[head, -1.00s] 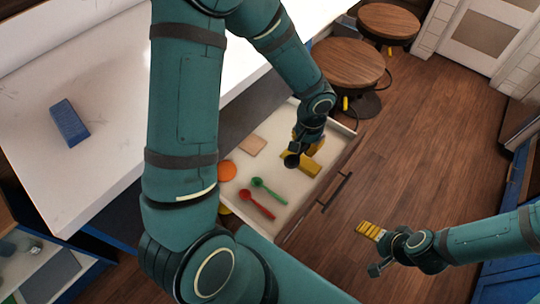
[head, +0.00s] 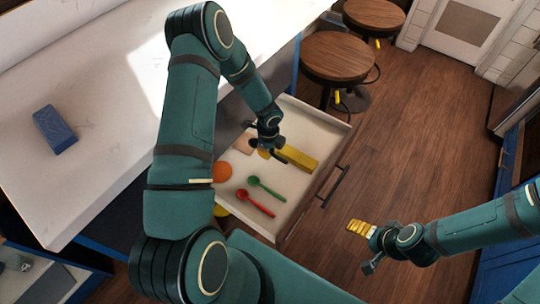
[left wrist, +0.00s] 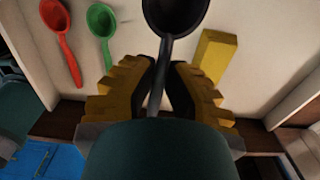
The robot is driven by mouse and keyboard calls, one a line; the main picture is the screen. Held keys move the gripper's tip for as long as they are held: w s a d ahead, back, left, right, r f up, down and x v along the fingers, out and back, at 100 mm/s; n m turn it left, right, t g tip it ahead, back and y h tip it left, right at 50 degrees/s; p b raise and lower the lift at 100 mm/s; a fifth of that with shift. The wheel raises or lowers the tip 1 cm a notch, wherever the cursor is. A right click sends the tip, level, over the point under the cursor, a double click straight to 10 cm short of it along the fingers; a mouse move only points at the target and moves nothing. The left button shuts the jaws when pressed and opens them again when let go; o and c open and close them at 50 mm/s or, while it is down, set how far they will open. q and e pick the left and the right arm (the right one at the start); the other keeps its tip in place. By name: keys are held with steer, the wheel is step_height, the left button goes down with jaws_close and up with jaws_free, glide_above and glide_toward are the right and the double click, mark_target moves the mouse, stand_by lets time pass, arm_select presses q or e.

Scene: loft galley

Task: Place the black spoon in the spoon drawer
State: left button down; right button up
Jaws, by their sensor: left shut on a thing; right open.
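My left gripper (head: 266,152) is over the open drawer (head: 296,226). In the left wrist view it (left wrist: 160,82) is shut on the handle of the black spoon (left wrist: 175,14), with the bowl pointing away from the fingers and partly cut by the top edge. In the drawer lie a red spoon (head: 256,203) and a green spoon (head: 266,188); they also show in the left wrist view as red (left wrist: 63,40) and green (left wrist: 103,30). I cannot tell whether the black spoon touches the drawer floor. My right gripper (head: 362,234) is open and empty over the wood floor.
The drawer also holds a yellow block (head: 298,158), an orange round thing (head: 221,171) and a tan flat piece (head: 244,143). A blue block (head: 54,130) lies on the white counter (head: 100,100). Two round stools (head: 341,57) stand beyond the drawer.

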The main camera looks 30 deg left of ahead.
mark_target(269, 168)
arm_select(q)
step_height(269, 168, down, 10)
steer(key=shift+r+b, duration=0.15)
steer(key=shift+b, duration=0.7)
steer(key=shift+f, duration=0.25)
steer(key=c, duration=1.1)
jaws_free()
steer(key=shift+o, duration=0.2)
steer(key=shift+r, duration=0.1)
